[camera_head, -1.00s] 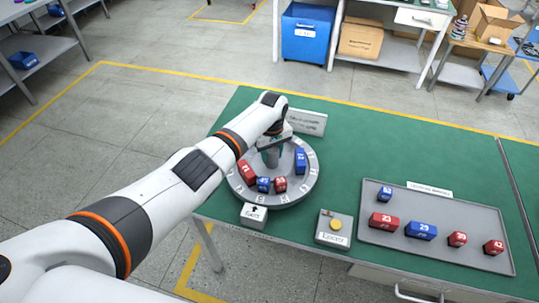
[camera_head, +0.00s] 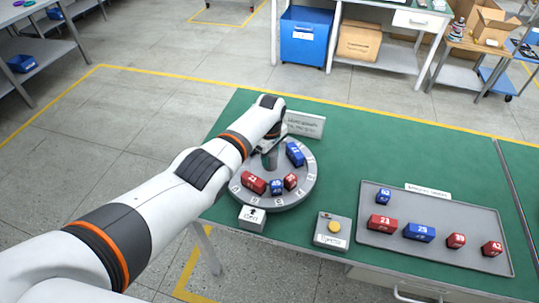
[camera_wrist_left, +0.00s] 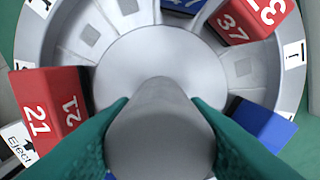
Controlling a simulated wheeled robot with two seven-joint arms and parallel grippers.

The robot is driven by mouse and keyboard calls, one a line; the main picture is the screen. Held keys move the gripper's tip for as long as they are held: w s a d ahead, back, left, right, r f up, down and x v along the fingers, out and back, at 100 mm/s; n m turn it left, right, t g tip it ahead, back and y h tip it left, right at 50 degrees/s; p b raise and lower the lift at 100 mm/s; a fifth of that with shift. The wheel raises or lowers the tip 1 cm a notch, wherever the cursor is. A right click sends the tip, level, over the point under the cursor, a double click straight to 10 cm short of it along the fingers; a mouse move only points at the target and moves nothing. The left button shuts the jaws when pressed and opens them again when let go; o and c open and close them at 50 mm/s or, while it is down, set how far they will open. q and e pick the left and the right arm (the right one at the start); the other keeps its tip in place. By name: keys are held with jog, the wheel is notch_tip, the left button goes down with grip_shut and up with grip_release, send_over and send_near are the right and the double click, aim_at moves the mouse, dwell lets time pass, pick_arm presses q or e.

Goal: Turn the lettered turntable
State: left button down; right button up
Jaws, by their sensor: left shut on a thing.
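The round grey turntable (camera_head: 247,200) stands on the green table, with letter labels around its rim. It carries a red block 21 (camera_head: 254,183), a small blue block (camera_head: 276,187), a small red block (camera_head: 290,181) and a taller blue block (camera_head: 295,154). My left gripper (camera_head: 269,160) is over the turntable's middle. In the left wrist view its teal fingers (camera_wrist_left: 160,112) are shut on the grey central knob (camera_wrist_left: 160,140). Red block 21 (camera_wrist_left: 50,106) and red block 37 (camera_wrist_left: 236,20) show there too. My arm hides the turntable's far left. My right gripper is not in view.
A small grey box with an arrow (camera_head: 252,218) stands in front of the turntable. A box with a yellow button (camera_head: 333,229) is to its right. A grey tray (camera_head: 455,205) with several red and blue blocks lies further right. A sign (camera_head: 305,124) stands behind.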

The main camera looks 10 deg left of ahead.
pick_arm(q)
jog(key=shift+w+a+r+n, duration=0.1)
jog(key=shift+r+n, duration=0.05)
jog(key=shift+n, duration=0.15)
dwell(0.4)
jog(key=c, duration=1)
grip_release()
jog(key=shift+o, duration=0.9)
notch_tip(320, 180, up, 12)
jog(key=shift+f, duration=0.1)
